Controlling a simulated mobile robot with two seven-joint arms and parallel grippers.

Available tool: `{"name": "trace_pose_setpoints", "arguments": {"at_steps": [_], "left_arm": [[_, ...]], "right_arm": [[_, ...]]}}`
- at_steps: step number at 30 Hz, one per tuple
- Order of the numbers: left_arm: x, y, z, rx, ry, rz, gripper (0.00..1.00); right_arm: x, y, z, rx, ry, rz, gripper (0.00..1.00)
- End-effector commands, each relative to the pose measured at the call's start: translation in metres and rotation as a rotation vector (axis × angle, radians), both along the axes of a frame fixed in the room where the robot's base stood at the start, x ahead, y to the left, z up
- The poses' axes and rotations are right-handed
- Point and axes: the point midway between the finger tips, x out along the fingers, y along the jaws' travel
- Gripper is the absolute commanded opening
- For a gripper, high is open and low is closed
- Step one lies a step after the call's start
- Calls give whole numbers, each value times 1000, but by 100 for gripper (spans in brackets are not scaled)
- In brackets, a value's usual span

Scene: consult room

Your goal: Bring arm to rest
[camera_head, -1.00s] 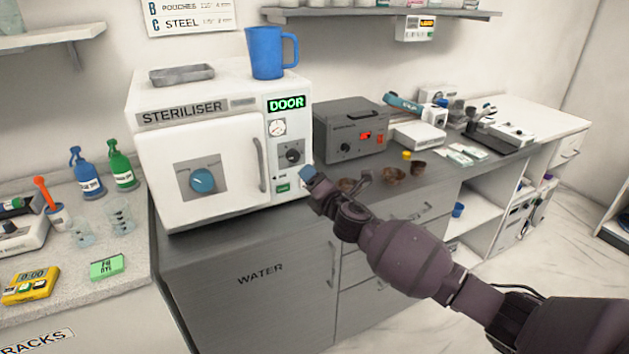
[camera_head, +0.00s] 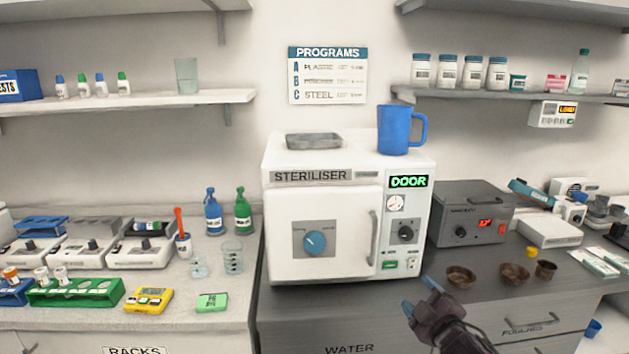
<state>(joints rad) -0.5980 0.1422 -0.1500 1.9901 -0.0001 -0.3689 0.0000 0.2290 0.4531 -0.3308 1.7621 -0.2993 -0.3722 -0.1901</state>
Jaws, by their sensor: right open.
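My right gripper (camera_head: 420,296) shows at the bottom, right of centre, in the head view. Its fingers are apart with nothing between them. It is in front of the lower right part of the white steriliser (camera_head: 281,233), above the dark counter's front edge. The steriliser's door is shut and its green display reads DOOR. Most of my right arm is out of the picture below. My left gripper is not in view.
A blue jug (camera_head: 393,132) and a grey tray (camera_head: 314,141) sit on the steriliser. Brown bowls (camera_head: 461,277) stand on the counter right of my gripper. A grey box (camera_head: 470,214) stands behind them.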

Motion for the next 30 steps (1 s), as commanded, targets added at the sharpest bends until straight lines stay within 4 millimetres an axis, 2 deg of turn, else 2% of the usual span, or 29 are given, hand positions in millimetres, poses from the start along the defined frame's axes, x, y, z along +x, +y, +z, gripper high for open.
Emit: {"name": "trace_pose_setpoints", "arguments": {"at_steps": [1, 6, 13, 18, 24, 27, 30], "left_arm": [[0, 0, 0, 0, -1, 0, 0], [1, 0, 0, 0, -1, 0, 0], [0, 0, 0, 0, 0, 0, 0], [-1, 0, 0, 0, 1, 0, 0], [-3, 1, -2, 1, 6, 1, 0], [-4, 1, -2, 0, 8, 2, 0], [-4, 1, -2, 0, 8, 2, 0]], "right_arm": [[-15, 0, -14, 85, 39, -6, 64], [-68, -5, -60, 374, 172, -49, 64], [-148, -19, -117, 655, 319, -161, 64], [-211, -33, -156, 764, 407, -269, 64], [-279, -47, -198, 807, 501, -394, 64], [-301, -48, -211, 813, 534, -427, 64], [-312, -50, -217, 811, 552, -442, 64]]}}
